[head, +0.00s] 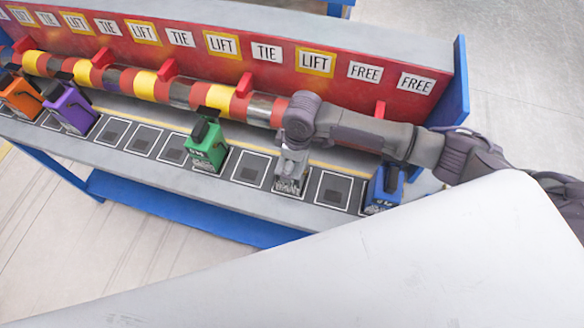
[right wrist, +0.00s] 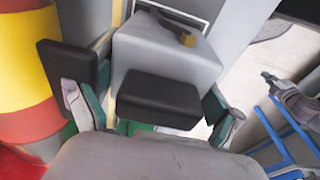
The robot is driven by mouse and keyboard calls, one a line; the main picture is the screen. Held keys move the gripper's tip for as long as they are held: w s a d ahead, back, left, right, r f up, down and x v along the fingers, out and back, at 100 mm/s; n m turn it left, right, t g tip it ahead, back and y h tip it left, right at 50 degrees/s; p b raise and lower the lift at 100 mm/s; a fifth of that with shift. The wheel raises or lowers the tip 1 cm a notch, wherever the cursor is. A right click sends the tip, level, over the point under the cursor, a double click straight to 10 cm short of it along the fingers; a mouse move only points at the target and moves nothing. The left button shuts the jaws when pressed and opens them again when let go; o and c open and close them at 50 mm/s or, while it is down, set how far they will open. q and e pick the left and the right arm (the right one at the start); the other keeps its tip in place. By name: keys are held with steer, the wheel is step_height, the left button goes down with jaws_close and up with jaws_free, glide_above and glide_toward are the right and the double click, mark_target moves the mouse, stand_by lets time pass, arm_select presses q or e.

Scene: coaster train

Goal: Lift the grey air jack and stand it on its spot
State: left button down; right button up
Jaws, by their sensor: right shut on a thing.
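The grey air jack (head: 290,170) is under my right gripper (head: 293,150) in the head view, over the row of framed spots between an empty dark spot (head: 251,169) and another empty spot (head: 333,189). I cannot tell whether its base touches the bench. In the right wrist view its grey body (right wrist: 165,50) fills the middle, with a black block (right wrist: 160,99) between the fingers of my right gripper (right wrist: 155,105). The gripper is shut on the jack. My wrist hides part of it. My left gripper is not in view.
A green jack (head: 206,148) stands to the left and a blue jack (head: 384,187) to the right. Purple (head: 70,108) and orange (head: 20,96) jacks stand farther left. A striped tube (head: 145,82) and a red sign panel (head: 215,60) run behind the row.

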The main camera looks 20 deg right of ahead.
steer(key=shift+c, duration=1.2)
steer(key=shift+w+r, duration=0.1)
steer(key=shift+r, duration=0.1)
